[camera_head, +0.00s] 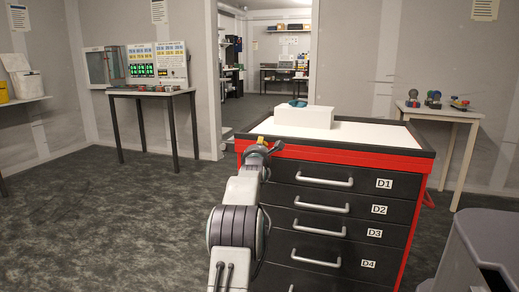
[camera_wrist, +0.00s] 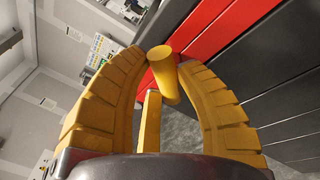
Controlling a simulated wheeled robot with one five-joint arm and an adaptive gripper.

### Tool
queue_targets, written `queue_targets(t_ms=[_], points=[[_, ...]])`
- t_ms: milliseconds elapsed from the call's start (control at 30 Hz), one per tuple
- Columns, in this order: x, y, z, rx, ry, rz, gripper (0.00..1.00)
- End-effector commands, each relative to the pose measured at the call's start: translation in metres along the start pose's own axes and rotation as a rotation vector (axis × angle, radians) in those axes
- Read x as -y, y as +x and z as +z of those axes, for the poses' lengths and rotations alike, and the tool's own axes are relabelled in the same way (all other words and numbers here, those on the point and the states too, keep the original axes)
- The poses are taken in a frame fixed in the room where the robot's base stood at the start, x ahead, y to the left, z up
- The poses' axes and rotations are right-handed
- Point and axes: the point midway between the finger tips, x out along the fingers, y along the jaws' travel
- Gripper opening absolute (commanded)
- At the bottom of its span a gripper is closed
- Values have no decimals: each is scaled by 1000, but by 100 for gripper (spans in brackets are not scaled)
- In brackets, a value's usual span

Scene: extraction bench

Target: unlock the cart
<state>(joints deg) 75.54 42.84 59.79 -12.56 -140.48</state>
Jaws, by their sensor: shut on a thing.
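The cart (camera_head: 345,158) is a black drawer cabinet with a red band below its white top. My gripper (camera_head: 268,147) is at the cart's near left corner, by the red band. In the wrist view, my gripper's (camera_wrist: 168,60) two ribbed yellow fingers curve in around a yellow, round-ended cylinder (camera_wrist: 166,72) and are shut on it. The cylinder stands in front of the cart's red band (camera_wrist: 215,35). It looks like a lock knob or handle, but its join to the cart is hidden. A thin yellow bar (camera_wrist: 150,122) lies below it between the fingers.
Drawers labelled D1 to D4 face me, each with a pale handle. A white box (camera_head: 304,117) with a blue-green object stands on the cart top. A grey bin (camera_head: 485,245) is at the lower right. Side tables stand left and right; the left floor is clear.

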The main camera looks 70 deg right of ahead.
Motion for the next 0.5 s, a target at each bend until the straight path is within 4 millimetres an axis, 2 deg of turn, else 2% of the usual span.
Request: queue_targets(t_ms=[33, 167, 333, 500], points=[[-1, 0, 0, 1, 0, 2, 10], [-1, 0, 0, 1, 0, 2, 0], [-3, 0, 2, -6, -34, -3, 0], [-6, 1, 3, -39, -180, -22, 0]])
